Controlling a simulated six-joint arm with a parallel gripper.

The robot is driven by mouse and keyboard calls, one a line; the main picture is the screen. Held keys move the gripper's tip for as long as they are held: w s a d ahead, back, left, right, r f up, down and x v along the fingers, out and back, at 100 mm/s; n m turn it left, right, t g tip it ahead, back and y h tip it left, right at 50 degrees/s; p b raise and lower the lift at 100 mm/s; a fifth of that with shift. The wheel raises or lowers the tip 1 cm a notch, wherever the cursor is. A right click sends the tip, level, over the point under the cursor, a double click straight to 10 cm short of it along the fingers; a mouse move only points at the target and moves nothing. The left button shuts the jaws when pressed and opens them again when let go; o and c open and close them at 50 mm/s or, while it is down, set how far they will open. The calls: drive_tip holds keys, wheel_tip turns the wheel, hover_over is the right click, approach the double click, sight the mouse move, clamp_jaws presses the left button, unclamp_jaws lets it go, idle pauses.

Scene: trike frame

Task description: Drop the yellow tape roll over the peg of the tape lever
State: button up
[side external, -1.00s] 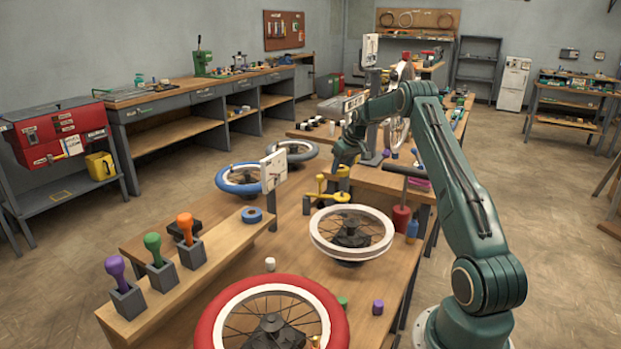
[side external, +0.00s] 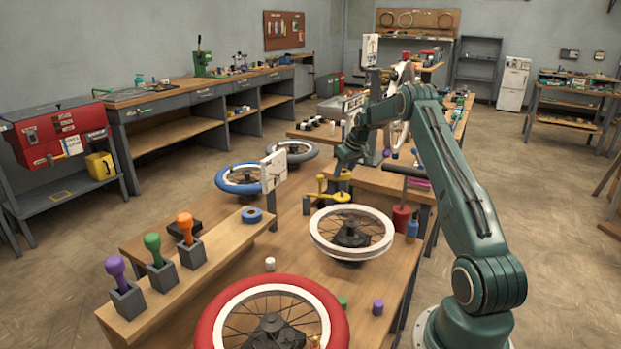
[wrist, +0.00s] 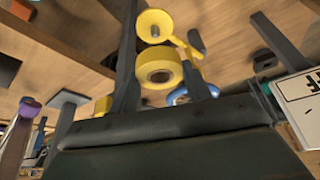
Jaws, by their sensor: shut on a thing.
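The yellow tape roll (wrist: 160,57) sits between the two dark fingers of my gripper (wrist: 161,75) in the wrist view, and my gripper is shut on it. The yellow tape lever (wrist: 153,22), with a round end and an arm, shows just beyond the roll in the wrist view. In the side view my gripper (side external: 341,178) points down just above the yellow lever (side external: 330,196), behind the white-rimmed wheel. The roll and lever are small and close in colour there, so I cannot tell the gap or whether the roll is over the peg.
The white-rimmed wheel (side external: 351,254) lies in front of the lever. A blue-tyred wheel (side external: 224,181) and a white sign on a post (side external: 273,171) stand to the left. A red-tyred wheel (side external: 217,320) lies nearest. A red container (side external: 401,218) stands to the right.

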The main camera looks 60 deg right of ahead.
hover_over(343, 193)
drive_tip(key=shift+f, duration=2.05)
drive_tip(key=shift+f, duration=1.7)
idle(0.5)
drive_tip(key=o, duration=1)
drive_tip(key=shift+s+r, duration=0.1)
drive_tip(key=shift+r, duration=0.1)
drive_tip(key=v, duration=1.3)
drive_tip(key=shift+s+a+r, duration=0.1)
drive_tip(key=shift+s+r, duration=0.05)
drive_tip(key=shift+s, duration=0.05)
